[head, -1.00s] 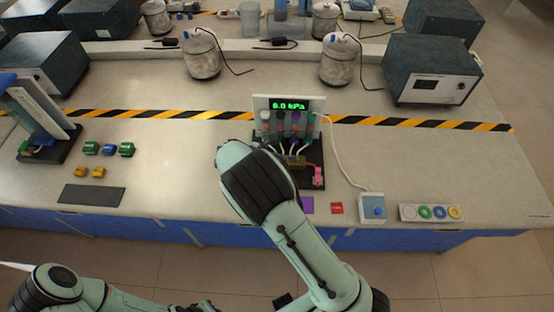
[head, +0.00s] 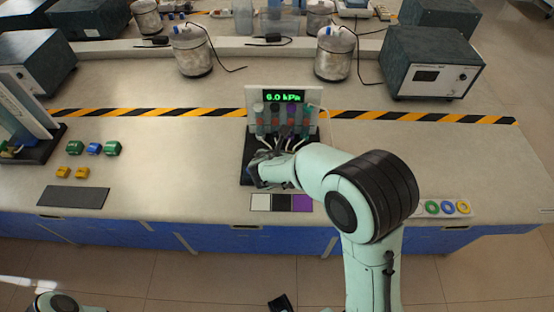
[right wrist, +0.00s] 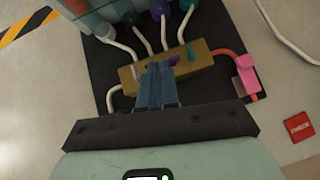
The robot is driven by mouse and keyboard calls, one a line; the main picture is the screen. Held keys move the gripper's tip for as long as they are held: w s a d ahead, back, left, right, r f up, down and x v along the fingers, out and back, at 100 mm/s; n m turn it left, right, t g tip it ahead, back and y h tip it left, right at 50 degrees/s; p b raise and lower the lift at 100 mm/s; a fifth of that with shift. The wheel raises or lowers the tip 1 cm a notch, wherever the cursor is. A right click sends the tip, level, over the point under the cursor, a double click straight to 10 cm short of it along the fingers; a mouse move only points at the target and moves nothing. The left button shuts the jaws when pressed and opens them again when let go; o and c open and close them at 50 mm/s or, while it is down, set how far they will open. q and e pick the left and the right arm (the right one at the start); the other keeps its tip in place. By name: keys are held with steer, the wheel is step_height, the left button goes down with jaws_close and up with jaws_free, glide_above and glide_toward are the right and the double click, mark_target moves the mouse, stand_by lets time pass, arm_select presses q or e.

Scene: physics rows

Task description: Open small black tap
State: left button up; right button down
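The tan valve block (right wrist: 200,65) lies on the black base plate in the right wrist view. A purple tap (right wrist: 190,52) and a teal tap (right wrist: 173,60) show on its top. I cannot make out a small black tap; the fingers cover the left part of the block. My right gripper (right wrist: 158,72) is over that part, its two blue-grey fingers close together. Whether they grip anything is hidden. In the head view my right gripper (head: 258,172) is at the front of the rig, below the green display (head: 284,97), which appears to read 6.0 kPa.
White, black and purple squares (head: 281,202) lie in front of the rig. A pink clip (right wrist: 245,75) is on the red hose at the block's right. A red card (right wrist: 299,127) lies to the right. Green, blue and yellow pieces (head: 93,149) are on the left bench.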

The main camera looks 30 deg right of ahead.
arm_select(q)
steer(key=shift+s+f+b, duration=0.3)
steer(key=shift+f+b, duration=0.4)
steer(key=shift+f, duration=0.2)
arm_select(e)
steer(key=shift+s+d+f+n+t+y, duration=0.1)
steer(key=shift+d+n+t+y, duration=0.15)
steer(key=shift+n, duration=0.3)
steer(key=shift+s+d+f+n+t+y, duration=0.15)
steer(key=shift+n+t+y, duration=0.15)
steer(key=shift+n, duration=0.25)
arm_select(q)
steer(key=shift+f, duration=0.1)
arm_select(e)
steer(key=shift+y, duration=0.25)
steer(key=shift+w+a+r, duration=0.1)
steer(key=shift+w+r, duration=0.05)
steer(key=shift+w, duration=0.05)
